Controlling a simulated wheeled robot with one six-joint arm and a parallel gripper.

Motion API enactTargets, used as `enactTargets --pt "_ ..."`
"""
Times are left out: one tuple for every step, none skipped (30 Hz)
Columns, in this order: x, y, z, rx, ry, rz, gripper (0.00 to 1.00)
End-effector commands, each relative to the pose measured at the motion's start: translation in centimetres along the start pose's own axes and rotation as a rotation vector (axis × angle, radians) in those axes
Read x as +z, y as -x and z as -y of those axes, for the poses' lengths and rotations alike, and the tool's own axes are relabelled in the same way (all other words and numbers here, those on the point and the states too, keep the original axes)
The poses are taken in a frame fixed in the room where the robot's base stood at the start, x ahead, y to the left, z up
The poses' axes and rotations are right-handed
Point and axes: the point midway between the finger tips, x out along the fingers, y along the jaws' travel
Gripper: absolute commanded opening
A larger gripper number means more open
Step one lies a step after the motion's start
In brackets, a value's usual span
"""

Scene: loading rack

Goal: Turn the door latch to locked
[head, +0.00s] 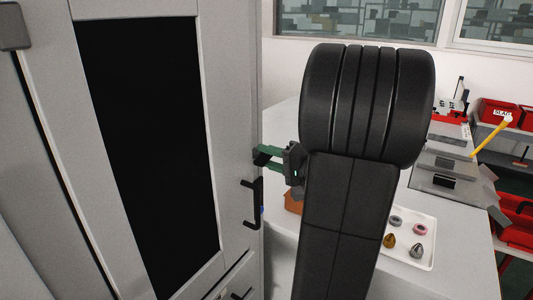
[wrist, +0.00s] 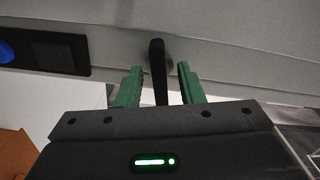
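The grey cabinet door (head: 210,60) with a dark window fills the left of the head view. In the wrist view a black lever (wrist: 158,75), which looks like the door latch, stands out from the grey surface on a round base. My gripper (head: 259,156) is at the door's right edge, its green fingers pointing left. In the wrist view my gripper (wrist: 160,68) is open, with one finger on each side of the lever and a gap on both sides. The latch is hard to make out in the head view.
A black handle (head: 254,204) is on the door's edge just below my gripper. A black plate (wrist: 45,52) with a blue round part (wrist: 5,52) is left of the lever. A white tray (head: 428,240) with several small parts lies on the bench at right.

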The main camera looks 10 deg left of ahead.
Motion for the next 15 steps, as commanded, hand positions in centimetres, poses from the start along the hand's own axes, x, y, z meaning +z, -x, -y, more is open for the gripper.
enactTargets --pt "0.00 -0.37 0.05 0.001 -0.001 0.001 0.35" --pt "-0.01 -0.51 0.03 0.001 -0.001 0.000 0.35" --pt "0.00 -0.65 0.00 0.001 -0.001 0.000 0.35" --pt "0.00 -0.73 -0.01 0.001 -0.001 0.000 0.35" --pt "0.00 -0.79 -0.02 0.001 -0.001 0.000 0.35" --pt "0.01 -0.83 -0.04 0.001 -0.001 0.000 0.35" --pt "0.01 -0.85 -0.04 0.001 -0.001 0.000 0.35" --pt "0.01 -0.85 -0.05 0.001 -0.001 0.000 0.35" --pt "0.01 -0.85 -0.05 0.001 -0.001 0.000 0.35" --pt "0.00 -0.84 -0.05 0.001 -0.001 0.000 0.35" --pt "0.00 -0.83 -0.05 0.001 -0.001 0.000 0.35" --pt "0.00 -0.83 -0.05 0.001 -0.001 0.000 0.35" --pt "0.00 -0.83 -0.05 0.001 -0.001 -0.001 0.31" --pt "0.00 -0.82 -0.05 0.001 -0.001 0.000 0.25" --pt "0.00 -0.82 -0.05 0.001 -0.001 -0.001 0.17"
